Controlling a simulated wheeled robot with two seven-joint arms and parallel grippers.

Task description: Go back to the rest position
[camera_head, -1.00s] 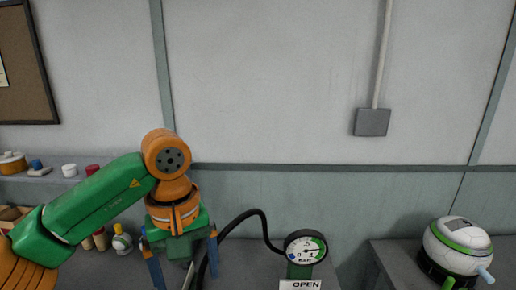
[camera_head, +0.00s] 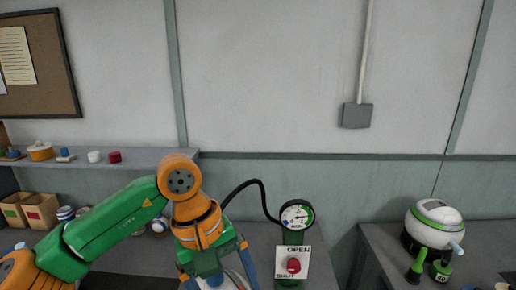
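My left gripper (camera_head: 217,271) points down at the lower middle of the head view, on the green and orange arm from the left. Its two blue fingers stand well apart, so it is open. A pale, rounded thing (camera_head: 232,282) shows between and behind the fingers, mostly hidden and cut off by the lower edge. I cannot tell whether the fingers touch it. My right gripper is not in view.
A pressure gauge (camera_head: 297,215) with a black hose stands right of my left gripper, above an OPEN/SHUT plate (camera_head: 298,253) with a red knob (camera_head: 294,265). A white-green device (camera_head: 434,222) sits on the right bench. A shelf (camera_head: 140,157) and boxes (camera_head: 40,211) are at left.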

